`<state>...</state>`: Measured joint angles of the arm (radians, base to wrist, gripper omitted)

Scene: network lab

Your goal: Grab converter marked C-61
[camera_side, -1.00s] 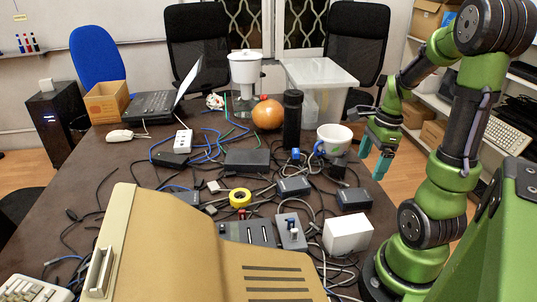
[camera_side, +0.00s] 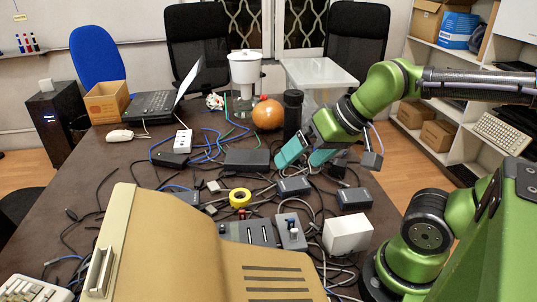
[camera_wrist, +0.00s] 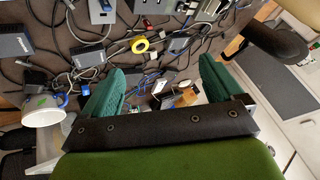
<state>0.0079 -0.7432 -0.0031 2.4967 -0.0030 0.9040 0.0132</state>
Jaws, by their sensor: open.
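Small dark grey converter boxes lie among the cables: one in the middle (camera_side: 293,186), one to its right (camera_side: 354,198) and one at the left (camera_side: 187,198). In the wrist view two such boxes show at the left, one (camera_wrist: 88,56) near my left finger and one (camera_wrist: 12,46) at the edge. I cannot read any C-61 mark. My gripper (camera_side: 306,158) has teal fingers spread apart, with nothing held. It hangs above the table, behind the middle box in the side view. In the wrist view the fingers (camera_wrist: 160,72) frame cables.
Many tangled cables cover the table (camera_side: 140,205). A white box (camera_side: 347,232), a grey switch box (camera_side: 291,231) and yellow tape (camera_side: 240,198) lie in front. A black bottle (camera_side: 292,115) and an orange pumpkin-like object (camera_side: 268,115) stand behind. A white cup (camera_wrist: 42,110) shows in the wrist view.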

